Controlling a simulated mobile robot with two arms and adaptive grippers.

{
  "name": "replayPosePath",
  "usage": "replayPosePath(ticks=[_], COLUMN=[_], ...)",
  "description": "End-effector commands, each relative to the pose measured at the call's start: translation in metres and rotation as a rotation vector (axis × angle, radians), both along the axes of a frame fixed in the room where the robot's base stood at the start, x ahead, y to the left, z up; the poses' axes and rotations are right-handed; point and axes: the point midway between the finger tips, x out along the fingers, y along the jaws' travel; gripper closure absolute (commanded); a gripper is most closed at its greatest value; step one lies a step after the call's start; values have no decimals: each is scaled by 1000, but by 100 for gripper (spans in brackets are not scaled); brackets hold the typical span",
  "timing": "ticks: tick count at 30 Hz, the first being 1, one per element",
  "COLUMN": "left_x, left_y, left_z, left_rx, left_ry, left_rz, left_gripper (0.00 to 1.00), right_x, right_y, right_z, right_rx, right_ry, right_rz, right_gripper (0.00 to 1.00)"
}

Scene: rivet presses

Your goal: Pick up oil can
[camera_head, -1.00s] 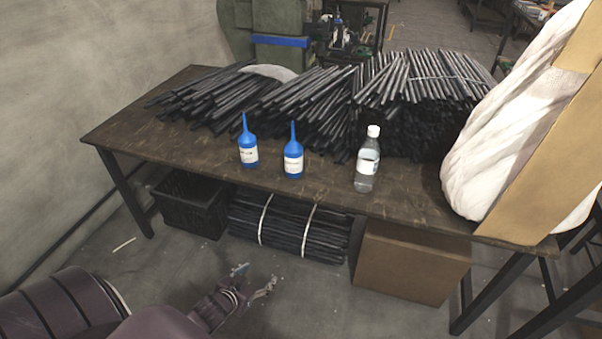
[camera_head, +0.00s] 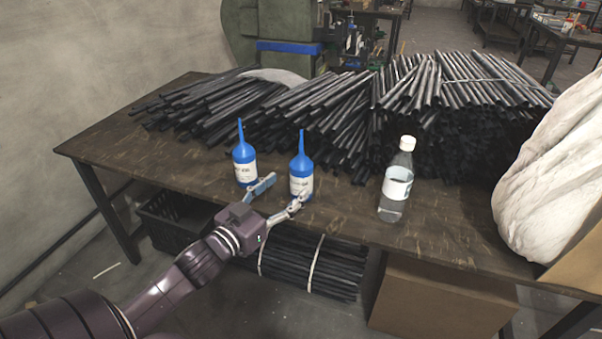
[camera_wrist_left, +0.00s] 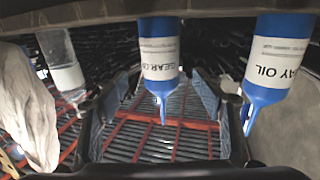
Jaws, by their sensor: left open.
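Two blue oil cans with thin spouts and white labels stand upright on the wooden table: a left one (camera_head: 245,166) and a right one (camera_head: 301,176). My left gripper (camera_head: 282,194) is open and empty at the table's front edge, just in front of them. One fingertip overlaps the right can's base in the head view; contact cannot be told. The left wrist view is upside down. My right gripper is not in view.
A clear bottle with a white cap (camera_head: 397,182) stands right of the cans. Bundles of black rods (camera_head: 340,110) lie close behind. A white sack (camera_head: 555,180) is at the right. A black crate (camera_head: 170,220) and a cardboard box (camera_head: 440,300) are under the table (camera_head: 115,150).

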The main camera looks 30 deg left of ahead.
Motion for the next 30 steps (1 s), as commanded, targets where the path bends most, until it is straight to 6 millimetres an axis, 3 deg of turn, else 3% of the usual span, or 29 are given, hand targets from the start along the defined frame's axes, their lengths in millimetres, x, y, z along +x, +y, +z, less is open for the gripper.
replayPosePath(ticks=[21, 30], left_x=[72, 76], left_y=[2, 1], left_z=[-2, -2], left_rx=[1, 0], left_ry=[0, 1], left_rz=[1, 0], left_gripper=[38, 38], right_x=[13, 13], right_y=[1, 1], right_z=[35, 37], right_rx=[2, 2], right_ry=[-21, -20], right_rz=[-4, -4], right_gripper=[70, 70])
